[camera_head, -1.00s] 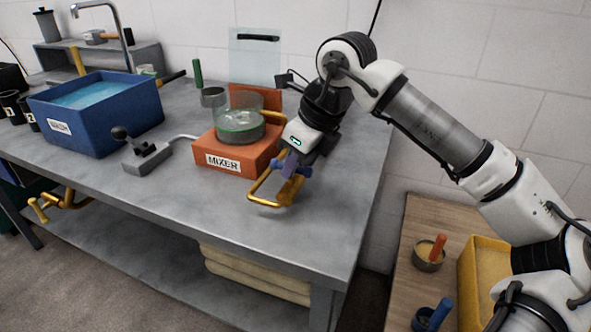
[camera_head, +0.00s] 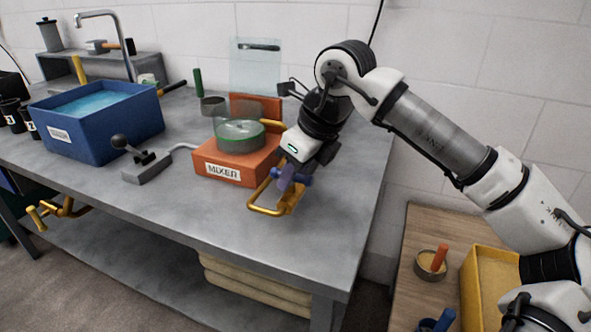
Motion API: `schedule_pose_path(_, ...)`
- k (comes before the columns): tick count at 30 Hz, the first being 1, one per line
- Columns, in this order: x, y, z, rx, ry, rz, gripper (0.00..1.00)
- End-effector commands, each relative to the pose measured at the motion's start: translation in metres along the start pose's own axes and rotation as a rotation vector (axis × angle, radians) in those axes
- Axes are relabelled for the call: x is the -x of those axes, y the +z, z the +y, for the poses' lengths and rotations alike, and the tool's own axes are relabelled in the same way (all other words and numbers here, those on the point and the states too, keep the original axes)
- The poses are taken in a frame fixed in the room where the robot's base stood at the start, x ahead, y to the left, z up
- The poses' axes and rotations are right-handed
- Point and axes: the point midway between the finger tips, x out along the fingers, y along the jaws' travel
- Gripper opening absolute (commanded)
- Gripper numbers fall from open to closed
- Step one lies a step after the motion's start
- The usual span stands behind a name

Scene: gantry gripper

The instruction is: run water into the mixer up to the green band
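The mixer (camera_head: 236,160) is an orange block with a label, standing on the grey bench. A clear round bowl (camera_head: 240,135) with a green line round it sits on top. I cannot tell exactly where the water stands against that band. A brass-yellow pipe (camera_head: 266,210) loops at the bench's front right, beside the mixer. A blue-purple tap handle (camera_head: 303,180) sits on it. My gripper (camera_head: 291,172) points down at the handle, at or touching it. Its fingers are small and partly hidden, so I cannot see whether they are closed on the handle.
A grey lever box with a black knob (camera_head: 119,141) stands left of the mixer, a hose running between them. A blue water tub (camera_head: 95,130) is farther left. Below right, a wooden surface (camera_head: 418,225) bears a small bowl (camera_head: 431,264) and a yellow box (camera_head: 490,253).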

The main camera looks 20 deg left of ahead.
Motion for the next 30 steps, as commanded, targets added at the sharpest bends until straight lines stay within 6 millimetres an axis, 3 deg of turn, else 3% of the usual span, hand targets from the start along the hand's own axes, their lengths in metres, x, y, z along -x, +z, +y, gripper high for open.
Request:
schedule_pose_path(8, 0.016, 0.001, 0.000, 0.000, -0.002, -0.002, 0.38)
schedule_pose_path(21, 0.110, 0.001, 0.000, -0.001, -0.002, -0.001, 0.38)
schedule_pose_path(30, 0.138, 0.000, 0.000, -0.001, 0.000, 0.000, 0.38)
